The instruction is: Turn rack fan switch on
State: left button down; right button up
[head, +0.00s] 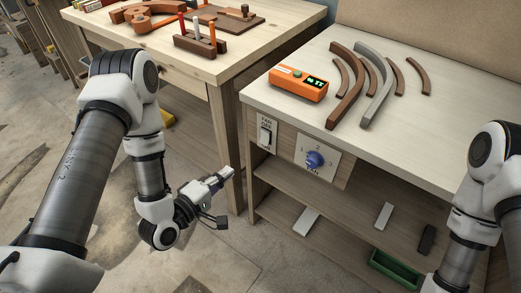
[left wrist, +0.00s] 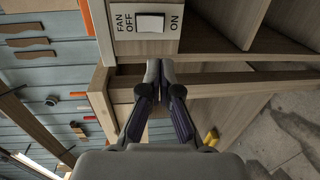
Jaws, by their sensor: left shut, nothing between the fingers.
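The fan switch (head: 265,135) is a white rocker on a light plate marked FAN, OFF and ON, on the front of the right bench. In the left wrist view the rocker (left wrist: 150,22) is near the top, with OFF on its left and ON on its right. I cannot tell which side is pressed. My left gripper (head: 226,173) is shut and empty, in front of the bench, lower than the switch and to its left. Its fingertips (left wrist: 159,66) point toward the bench front, apart from the plate. My right gripper is out of view; only its arm shows.
A blue knob (head: 315,159) sits on a plate right of the switch. An orange device (head: 298,84) and curved strips (head: 376,92) lie on the bench top (head: 440,130). A green bin (head: 395,268) is on the lower shelf. A wooden table (head: 215,68) stands at left.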

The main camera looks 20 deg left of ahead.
pick_arm(q)
send_near(263, 143)
jog(key=b+x, duration=0.1)
jog(key=x, duration=0.6)
jog(key=shift+w+d, duration=0.1)
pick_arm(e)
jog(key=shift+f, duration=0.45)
